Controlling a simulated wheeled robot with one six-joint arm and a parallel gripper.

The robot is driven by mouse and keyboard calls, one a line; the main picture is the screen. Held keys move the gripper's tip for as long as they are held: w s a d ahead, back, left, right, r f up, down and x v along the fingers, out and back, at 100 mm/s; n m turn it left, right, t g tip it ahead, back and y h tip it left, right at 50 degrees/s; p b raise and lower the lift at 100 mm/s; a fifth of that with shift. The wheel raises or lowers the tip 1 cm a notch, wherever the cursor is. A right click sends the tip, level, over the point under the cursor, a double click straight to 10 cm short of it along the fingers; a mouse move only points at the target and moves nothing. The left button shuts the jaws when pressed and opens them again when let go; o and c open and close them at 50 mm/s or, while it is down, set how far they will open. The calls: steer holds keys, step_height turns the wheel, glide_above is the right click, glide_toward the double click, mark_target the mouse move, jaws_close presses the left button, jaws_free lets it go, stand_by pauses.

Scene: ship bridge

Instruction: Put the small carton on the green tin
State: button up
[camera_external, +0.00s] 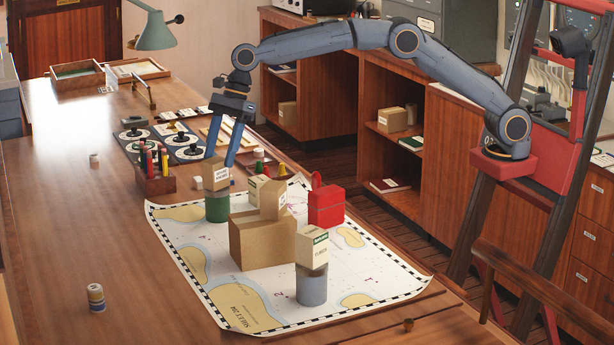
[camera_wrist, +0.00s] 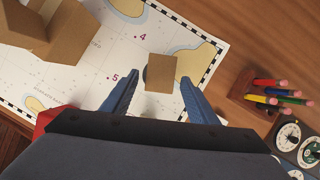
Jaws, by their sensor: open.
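The small carton (camera_external: 216,174), a brown box with a pale label, sits on top of the green tin (camera_external: 217,208) at the chart's far left. In the wrist view the carton (camera_wrist: 160,73) shows from above, with only a dark edge of the tin (camera_wrist: 146,73) peeking out at its left; the rest is hidden. My gripper (camera_external: 220,163) is open just above the carton. In the wrist view its fingers (camera_wrist: 157,90) are spread, one on each side of the carton, with gaps visible.
A large brown box (camera_external: 262,242) with a smaller one on top stands mid-chart. A red case (camera_external: 326,205) is behind it. A labelled carton (camera_external: 312,248) sits on a blue-grey tin (camera_external: 311,287) in front. A pencil holder (camera_external: 155,178) stands left of the green tin. The table's left is mostly clear.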

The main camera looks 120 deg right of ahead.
steer(key=b+v, duration=0.1)
steer(key=v, duration=0.6)
steer(key=shift+a, duration=0.1)
